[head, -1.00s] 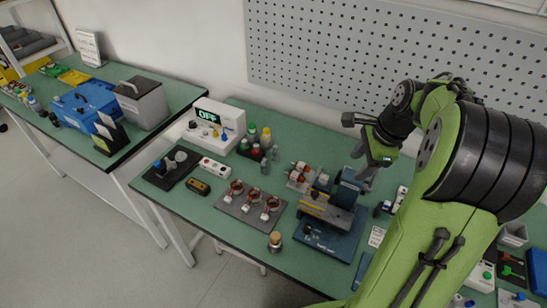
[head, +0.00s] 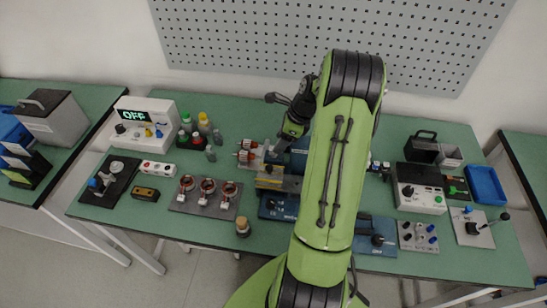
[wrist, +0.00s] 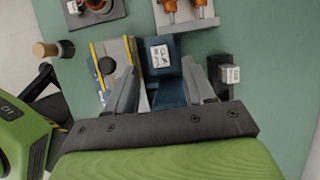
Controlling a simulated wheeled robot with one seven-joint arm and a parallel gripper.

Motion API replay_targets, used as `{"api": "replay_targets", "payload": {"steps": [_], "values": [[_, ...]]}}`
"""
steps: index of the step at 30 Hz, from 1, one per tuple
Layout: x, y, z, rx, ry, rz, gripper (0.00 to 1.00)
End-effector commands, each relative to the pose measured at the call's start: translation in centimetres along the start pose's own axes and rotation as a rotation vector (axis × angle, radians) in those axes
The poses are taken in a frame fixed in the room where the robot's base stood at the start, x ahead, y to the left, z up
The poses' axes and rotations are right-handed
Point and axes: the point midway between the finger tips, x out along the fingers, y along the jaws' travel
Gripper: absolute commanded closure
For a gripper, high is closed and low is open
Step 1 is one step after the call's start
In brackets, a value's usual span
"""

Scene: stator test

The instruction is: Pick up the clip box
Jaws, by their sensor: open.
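I cannot tell for sure which thing is the clip box. A small grey open-topped box (head: 450,155) stands at the back right of the green bench, beside a black box with a handle (head: 422,147); its contents are too small to make out. My gripper (head: 284,146) is over the middle of the bench, well left of these boxes. In the wrist view my gripper (wrist: 163,82) is open and empty, its fingers spread above a blue fixture with a white label (wrist: 162,55). The grey box does not show in the wrist view.
A plate with copper coils (head: 207,193), a display unit reading OFF (head: 143,122) and bottles (head: 203,123) are on the left. A tester (head: 422,195), switch panels (head: 418,237) and a blue tray (head: 486,185) fill the right. My arm hides part of the bench's middle.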

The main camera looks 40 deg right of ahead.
Motion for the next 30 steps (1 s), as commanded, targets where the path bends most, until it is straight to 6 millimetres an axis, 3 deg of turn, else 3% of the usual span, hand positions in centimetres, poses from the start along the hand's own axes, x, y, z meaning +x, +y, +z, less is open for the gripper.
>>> {"api": "replay_targets", "payload": {"steps": [3, 6, 13, 23, 30], "values": [[2.7, 0.0, 0.1, -0.002, 0.000, 0.005, 0.47], [3.8, 0.0, 0.1, -0.001, -0.001, 0.003, 0.47], [3.9, 0.0, 0.1, -0.002, 0.000, 0.001, 0.47], [3.9, 0.0, 0.2, -0.002, -0.001, 0.001, 0.97], [3.9, -0.1, 0.2, -0.002, -0.001, 0.001, 1.00]]}}
